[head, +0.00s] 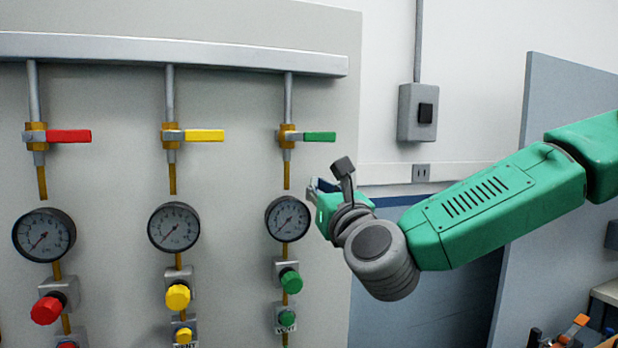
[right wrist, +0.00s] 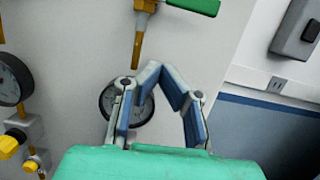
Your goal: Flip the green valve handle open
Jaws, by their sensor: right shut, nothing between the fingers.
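The green valve handle (head: 320,137) points horizontally to the right from its brass valve (head: 286,136), on the rightmost vertical pipe. It also shows at the top of the right wrist view (right wrist: 196,5), partly cut off. My right gripper (head: 318,187) is just below and right of the handle, apart from it, beside the right gauge. In the right wrist view its fingertips (right wrist: 160,68) meet, with nothing between them, in front of the gauge (right wrist: 128,100). My left gripper is not in view.
A red handle (head: 69,136) and a yellow handle (head: 204,135) also point right on the pipes to the left. Gauges and coloured knobs (head: 290,281) stick out below.

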